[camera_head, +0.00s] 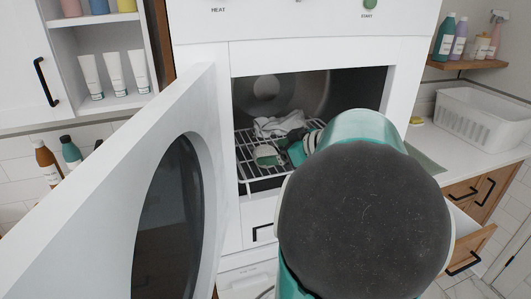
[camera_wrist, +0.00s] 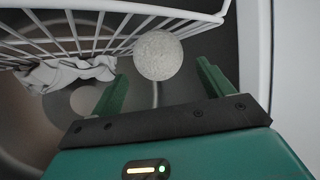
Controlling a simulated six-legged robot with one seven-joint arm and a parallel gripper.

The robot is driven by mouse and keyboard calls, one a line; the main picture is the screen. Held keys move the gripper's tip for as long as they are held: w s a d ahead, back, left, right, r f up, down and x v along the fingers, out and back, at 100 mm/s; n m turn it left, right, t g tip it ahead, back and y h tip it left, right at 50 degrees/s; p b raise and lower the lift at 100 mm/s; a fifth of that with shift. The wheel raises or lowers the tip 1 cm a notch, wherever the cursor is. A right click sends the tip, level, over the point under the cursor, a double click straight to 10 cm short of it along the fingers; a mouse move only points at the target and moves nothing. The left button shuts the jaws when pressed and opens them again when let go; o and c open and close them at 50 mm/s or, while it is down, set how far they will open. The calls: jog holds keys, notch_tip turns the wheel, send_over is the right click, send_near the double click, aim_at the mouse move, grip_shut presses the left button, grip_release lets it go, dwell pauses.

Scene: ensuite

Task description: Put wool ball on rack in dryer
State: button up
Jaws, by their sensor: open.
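The wool ball (camera_wrist: 158,55) is pale grey and round. In the wrist view it sits just past my gripper (camera_wrist: 162,70), whose two green fingers are spread apart, one to either side of it. The ball overlaps the edge of the white wire rack (camera_wrist: 75,42); whether it rests on the wires is hard to tell. In the head view the rack (camera_head: 247,172) lies inside the open dryer (camera_head: 236,98), and my arm reaches in from the front. My forearm hides the rack's right part and much of the gripper.
A crumpled white cloth (camera_head: 280,124) lies on the rack, also in the wrist view (camera_wrist: 65,72). The dryer door (camera_head: 120,190) stands open at left. A white basket (camera_head: 480,118) stands on the right counter, above an open drawer (camera_head: 470,247).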

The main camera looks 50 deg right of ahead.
jog(key=v, duration=0.7)
jog(key=shift+r, duration=0.1)
